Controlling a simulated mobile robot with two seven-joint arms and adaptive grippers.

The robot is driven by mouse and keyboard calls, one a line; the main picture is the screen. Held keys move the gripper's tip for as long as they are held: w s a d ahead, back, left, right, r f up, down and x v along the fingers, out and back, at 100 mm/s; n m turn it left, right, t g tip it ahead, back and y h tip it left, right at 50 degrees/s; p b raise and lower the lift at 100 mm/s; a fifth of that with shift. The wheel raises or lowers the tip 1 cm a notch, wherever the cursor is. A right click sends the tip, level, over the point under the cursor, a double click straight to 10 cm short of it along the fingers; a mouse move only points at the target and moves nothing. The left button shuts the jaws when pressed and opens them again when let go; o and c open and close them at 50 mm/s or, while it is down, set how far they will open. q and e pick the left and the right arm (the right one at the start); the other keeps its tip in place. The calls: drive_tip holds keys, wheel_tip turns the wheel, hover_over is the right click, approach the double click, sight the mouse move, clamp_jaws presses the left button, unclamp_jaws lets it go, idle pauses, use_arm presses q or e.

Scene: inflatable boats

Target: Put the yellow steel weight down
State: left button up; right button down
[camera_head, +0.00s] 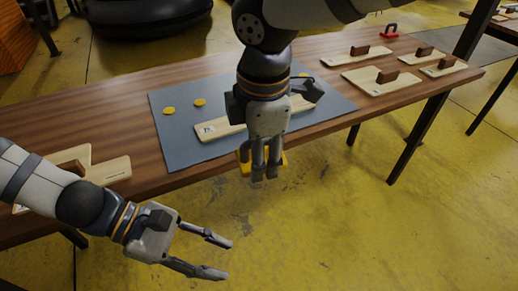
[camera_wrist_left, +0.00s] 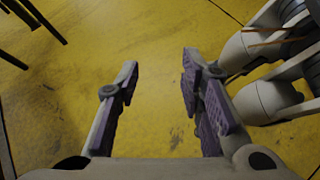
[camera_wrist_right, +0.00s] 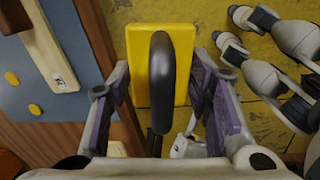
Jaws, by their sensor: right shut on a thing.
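The yellow steel weight (camera_head: 244,168) is a yellow block with a dark arched handle. In the head view it is partly hidden behind my right gripper (camera_head: 264,175), which points down by the table's front edge. In the right wrist view the weight (camera_wrist_right: 138,60) sits between my right fingers, its handle (camera_wrist_right: 161,85) toward the camera; the gripper is shut on it. The weight shows beside the table edge, with yellow floor on its other side. My left gripper (camera_head: 228,258) is open and empty over the floor; the left wrist view shows only floor between its fingers.
A grey mat (camera_head: 180,140) on the wooden table (camera_head: 115,115) bears a pale board (camera_head: 215,130) and yellow discs (camera_head: 169,111). Several pale boards with brown blocks (camera_head: 382,82) stand at the right, and a red weight (camera_head: 389,35) at the far end. Bare mat lies left of the board.

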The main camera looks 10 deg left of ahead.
use_arm(q)
drive_tip(key=s+a+f+m+g+y, duration=0.1)
drive_tip(key=s+a+f+m+y, duration=1)
drive_tip(key=s+f+m, duration=0.3)
drive_tip(key=f+m, duration=0.1)
drive_tip(key=m, duration=0.2)
drive_tip(key=shift+g, duration=0.3)
